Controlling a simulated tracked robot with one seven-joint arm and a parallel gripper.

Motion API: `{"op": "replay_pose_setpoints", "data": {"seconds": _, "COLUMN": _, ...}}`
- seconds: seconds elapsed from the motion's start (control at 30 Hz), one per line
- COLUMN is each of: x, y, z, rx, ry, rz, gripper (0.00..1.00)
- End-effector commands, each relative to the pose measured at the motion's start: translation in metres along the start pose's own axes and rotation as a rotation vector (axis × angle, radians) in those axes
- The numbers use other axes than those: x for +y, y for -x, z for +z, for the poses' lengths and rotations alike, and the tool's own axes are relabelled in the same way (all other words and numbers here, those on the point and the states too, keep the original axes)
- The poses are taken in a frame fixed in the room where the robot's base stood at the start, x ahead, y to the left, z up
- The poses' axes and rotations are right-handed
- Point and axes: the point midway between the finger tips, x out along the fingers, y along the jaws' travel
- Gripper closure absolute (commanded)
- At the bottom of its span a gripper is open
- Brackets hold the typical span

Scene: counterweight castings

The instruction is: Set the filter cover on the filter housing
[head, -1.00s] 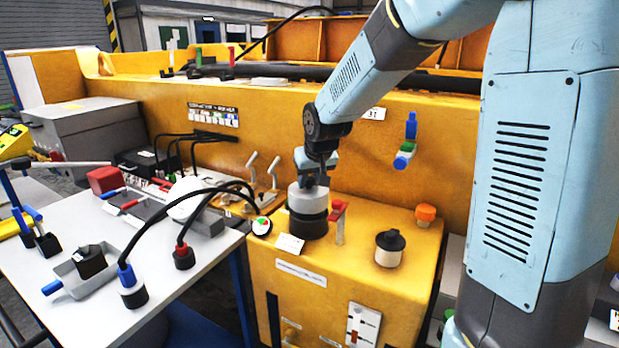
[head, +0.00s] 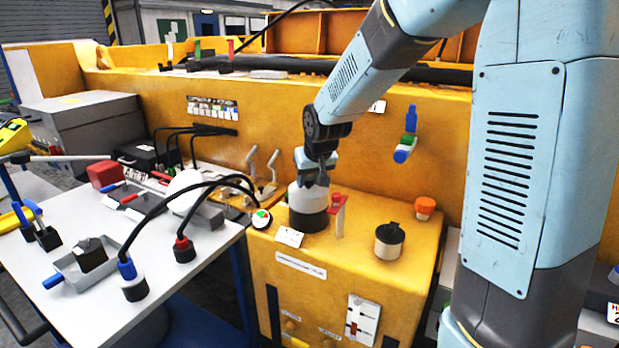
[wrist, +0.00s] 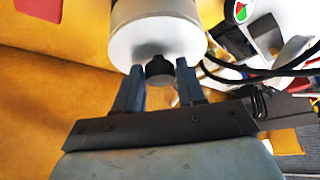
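The filter cover, a pale grey-white cylinder with a black knob (head: 307,198), stands over a black round base that I take for the filter housing (head: 309,221), on the yellow cabinet. The two line up and look upright; I cannot tell whether the cover is fully seated. My gripper (head: 315,179) is directly above the cover, pointing down. In the wrist view my gripper (wrist: 160,75) has a finger on each side of the black knob, close against it, and the cover (wrist: 157,35) fills the top middle. The housing is mostly hidden there.
A red-topped post (head: 338,215) stands close right of the housing. A black-lidded pot (head: 389,242) and an orange cap (head: 425,207) are farther right. A round gauge (head: 262,219) and white card (head: 289,237) are left. Black cables (head: 190,212) arch over the white table (head: 205,258).

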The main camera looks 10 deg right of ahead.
Motion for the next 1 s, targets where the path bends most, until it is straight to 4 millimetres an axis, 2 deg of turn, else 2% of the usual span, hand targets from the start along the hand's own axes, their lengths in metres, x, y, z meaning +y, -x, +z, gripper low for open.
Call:
{"op": "replay_pose_setpoints", "data": {"seconds": 0.03, "x": 0.0, "y": 0.0, "z": 0.0, "rx": 0.0, "ry": 0.0, "rz": 0.0, "gripper": 0.56}}
{"op": "replay_pose_setpoints", "data": {"seconds": 0.23, "x": 0.0, "y": 0.0, "z": 0.0, "rx": 0.0, "ry": 0.0, "rz": 0.0, "gripper": 0.37}}
{"op": "replay_pose_setpoints", "data": {"seconds": 0.57, "x": 0.0, "y": 0.004, "z": 0.0, "rx": 0.0, "ry": 0.0, "rz": 0.0, "gripper": 0.37}}
{"op": "replay_pose_setpoints", "data": {"seconds": 0.77, "x": 0.0, "y": 0.026, "z": -0.001, "rx": 0.003, "ry": 0.0, "rz": 0.0, "gripper": 0.37}}
{"op": "replay_pose_setpoints", "data": {"seconds": 1.0, "x": 0.001, "y": 0.069, "z": 0.0, "rx": 0.003, "ry": -0.001, "rz": 0.0, "gripper": 0.37}}
